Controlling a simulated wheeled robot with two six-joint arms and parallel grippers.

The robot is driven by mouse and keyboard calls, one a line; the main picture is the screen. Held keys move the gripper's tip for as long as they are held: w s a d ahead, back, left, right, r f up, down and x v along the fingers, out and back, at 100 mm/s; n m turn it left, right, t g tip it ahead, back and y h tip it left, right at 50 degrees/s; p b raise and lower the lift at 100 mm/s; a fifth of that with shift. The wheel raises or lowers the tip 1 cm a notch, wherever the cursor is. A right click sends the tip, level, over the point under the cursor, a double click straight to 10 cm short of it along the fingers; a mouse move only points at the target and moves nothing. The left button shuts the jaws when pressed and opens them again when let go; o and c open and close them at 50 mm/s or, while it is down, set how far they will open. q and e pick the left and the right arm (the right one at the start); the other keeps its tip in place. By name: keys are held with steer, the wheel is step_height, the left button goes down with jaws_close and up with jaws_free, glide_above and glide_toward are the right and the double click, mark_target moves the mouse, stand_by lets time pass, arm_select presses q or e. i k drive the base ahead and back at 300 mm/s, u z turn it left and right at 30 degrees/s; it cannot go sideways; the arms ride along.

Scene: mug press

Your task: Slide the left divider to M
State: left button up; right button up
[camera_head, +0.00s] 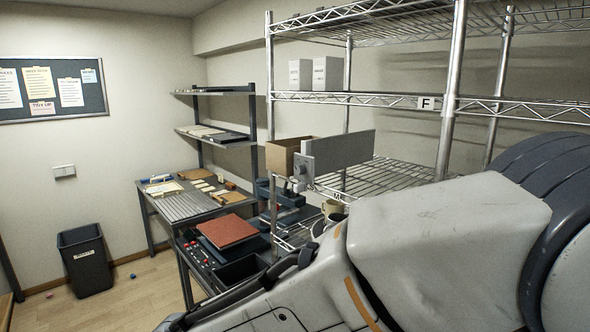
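A flat grey divider panel (345,149) stands upright above the lower wire shelf (385,176) of the metal rack, with a small grey bracket (301,170) at its near left end. A tag reading M (337,196) is on the front edge of that shelf, to the right of the bracket and lower. I cannot tell whether this panel is the left divider or whether others are hidden. A large white link of my arm fills the lower right and hides much of the shelf.
A tag reading F (427,103) is on the shelf above, which holds two white boxes (327,73). A cardboard box (287,155) is behind the panel. Mugs (333,207) are partly hidden by my arm. A workbench (190,204) and black bin (85,262) stand left.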

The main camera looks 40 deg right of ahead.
mark_target(323, 156)
steer(key=k, duration=0.65)
steer(key=z, duration=0.55)
steer(key=i, duration=1.25)
steer(key=u, duration=0.55)
